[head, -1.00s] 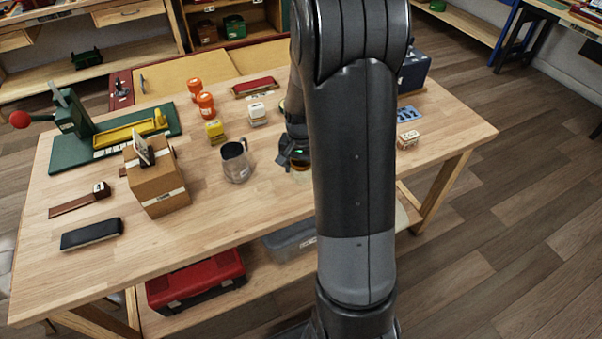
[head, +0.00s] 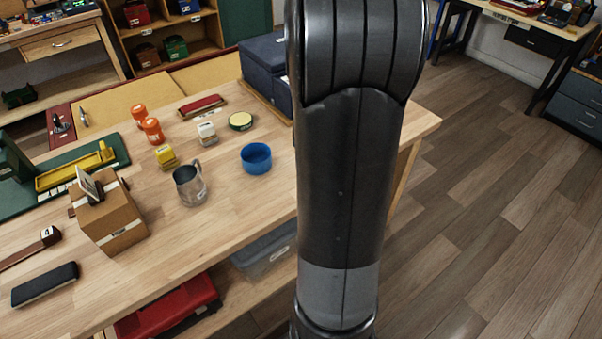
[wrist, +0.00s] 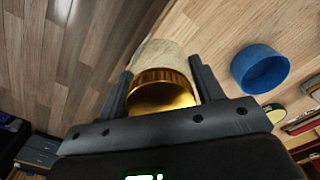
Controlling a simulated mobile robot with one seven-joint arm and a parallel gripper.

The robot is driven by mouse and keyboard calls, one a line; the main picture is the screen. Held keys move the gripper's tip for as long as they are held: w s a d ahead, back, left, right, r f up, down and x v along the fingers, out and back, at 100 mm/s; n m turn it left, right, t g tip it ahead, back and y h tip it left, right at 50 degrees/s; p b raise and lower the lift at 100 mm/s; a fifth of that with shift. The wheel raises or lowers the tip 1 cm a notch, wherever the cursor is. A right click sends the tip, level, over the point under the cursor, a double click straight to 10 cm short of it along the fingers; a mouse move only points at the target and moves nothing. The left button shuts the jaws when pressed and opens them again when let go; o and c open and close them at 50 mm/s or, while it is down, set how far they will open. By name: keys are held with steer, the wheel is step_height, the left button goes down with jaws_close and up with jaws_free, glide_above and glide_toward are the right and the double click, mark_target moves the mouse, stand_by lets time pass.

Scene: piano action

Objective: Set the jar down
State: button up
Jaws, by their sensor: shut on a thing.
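The jar (wrist: 163,90) shows in the wrist view, with a ribbed gold lid towards the camera and a pale body beyond it. My gripper (wrist: 161,92) is shut on it, one finger on each side of the lid. The jar's far end is hidden, and I cannot tell whether it touches anything. In the head view my arm hides the gripper and the jar. The wooden table (head: 230,200) fills the left and middle of the head view.
A blue open bowl (head: 256,160) stands near the jar, right of it in the wrist view (wrist: 262,68). A grey mug (head: 190,188), a round tin (head: 241,121) and a white block (head: 206,133) stand farther left. Bare table lies in front of the bowl.

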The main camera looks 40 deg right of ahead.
steer(key=s+d, duration=0.2)
steer(key=d, duration=0.6)
steer(key=w+a+f, duration=0.1)
steer(key=w+f, duration=0.1)
steer(key=w, duration=0.1)
steer(key=w+a+f, duration=0.2)
steer(key=w, duration=0.2)
steer(key=w+a+f, duration=0.2)
steer(key=w+f, duration=0.1)
steer(key=shift+w+a, duration=0.2)
steer(key=shift+f, duration=1.9)
steer(key=shift+f, duration=0.15)
steer(key=o, duration=1.1)
steer(key=shift+c, duration=0.2)
